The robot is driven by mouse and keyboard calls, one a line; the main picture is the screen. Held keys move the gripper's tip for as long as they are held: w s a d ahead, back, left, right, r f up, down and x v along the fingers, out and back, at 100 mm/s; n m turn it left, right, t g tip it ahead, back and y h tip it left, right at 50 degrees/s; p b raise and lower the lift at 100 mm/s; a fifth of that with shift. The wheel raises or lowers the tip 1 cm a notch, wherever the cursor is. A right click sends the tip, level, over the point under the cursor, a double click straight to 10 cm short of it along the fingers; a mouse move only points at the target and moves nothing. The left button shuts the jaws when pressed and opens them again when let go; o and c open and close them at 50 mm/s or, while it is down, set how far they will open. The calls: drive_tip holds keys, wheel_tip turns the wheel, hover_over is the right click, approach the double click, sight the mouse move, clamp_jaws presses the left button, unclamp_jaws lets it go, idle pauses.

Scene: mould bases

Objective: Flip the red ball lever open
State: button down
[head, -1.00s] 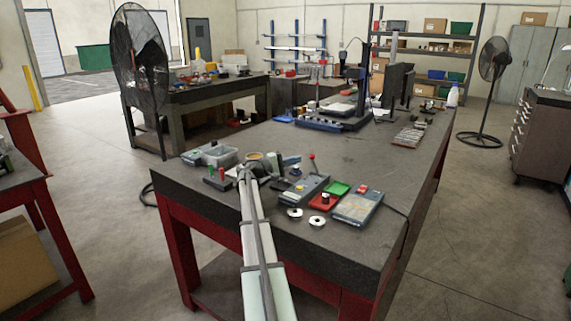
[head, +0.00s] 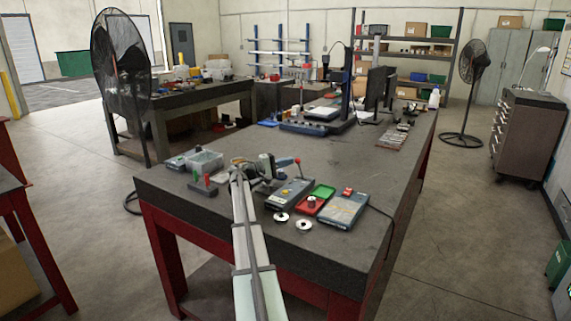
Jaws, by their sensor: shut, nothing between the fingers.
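The lever is a thin stem with a red ball (head: 298,160) on top, standing roughly upright at the far right end of a blue-grey box-shaped base (head: 290,193) on the workbench. My arm reaches in from the bottom of the head view and its wrist bends right. My gripper (head: 289,161) is shut and empty. It points right, at the height of the red ball, with its tip right by the ball's left side. At this size I cannot tell whether they touch. The lever's pivot is too small to make out.
Right of the base are a red tray (head: 309,206), a green tray (head: 323,192) and a flat grey panel (head: 344,210). Two pale discs lie in front. A clear bin (head: 206,161) and a pegged block (head: 202,188) stand left.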

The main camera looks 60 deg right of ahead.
drive_tip(key=shift+s+r+m+t+y, duration=0.4)
drive_tip(key=shift+s+r+m+y, duration=0.3)
drive_tip(key=shift+s+m, duration=0.45)
drive_tip(key=shift+s+r+m+t+y, duration=0.2)
drive_tip(key=shift+s+m+t, duration=0.05)
drive_tip(key=shift+s+m, duration=0.25)
drive_tip(key=shift+s+r+m+t+y, duration=0.2)
drive_tip(key=shift+s+m+t, duration=0.05)
drive_tip(key=shift+s+m, duration=0.2)
drive_tip(key=shift+s+r+m+t+y, duration=0.15)
drive_tip(key=shift+s+m+t+y, duration=0.15)
drive_tip(key=shift+s+m+t, duration=0.35)
drive_tip(key=shift+s, duration=0.6)
drive_tip(key=shift+s, duration=0.15)
drive_tip(key=v, duration=1)
drive_tip(key=shift+r, duration=0.15)
